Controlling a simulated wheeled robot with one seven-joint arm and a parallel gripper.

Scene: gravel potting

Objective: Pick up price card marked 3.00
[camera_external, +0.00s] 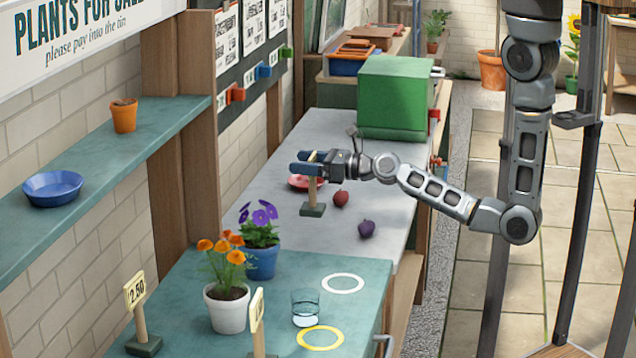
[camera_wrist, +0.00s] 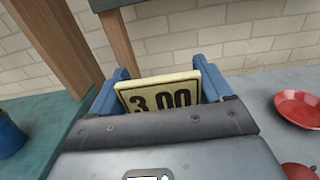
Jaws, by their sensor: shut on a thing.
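The price card marked 3.00 (camera_wrist: 160,92) is cream with black figures and sits between the blue fingers of my gripper (camera_wrist: 158,88) in the wrist view. In the external view my gripper (camera_external: 306,162) is level over the grey bench and shut on the card. The card's wooden post (camera_external: 312,188) hangs upright below the fingers, with its dark green base (camera_external: 312,210) over or on the bench; I cannot tell whether it touches. The card face is mostly hidden by the fingers in the external view.
A red dish (camera_external: 297,182), a red fruit (camera_external: 341,198) and a purple fruit (camera_external: 366,229) lie close by. A green box (camera_external: 393,97) stands behind. Potted flowers, a glass (camera_external: 305,307) and a 2.50 card (camera_external: 135,291) stand on the teal table in front.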

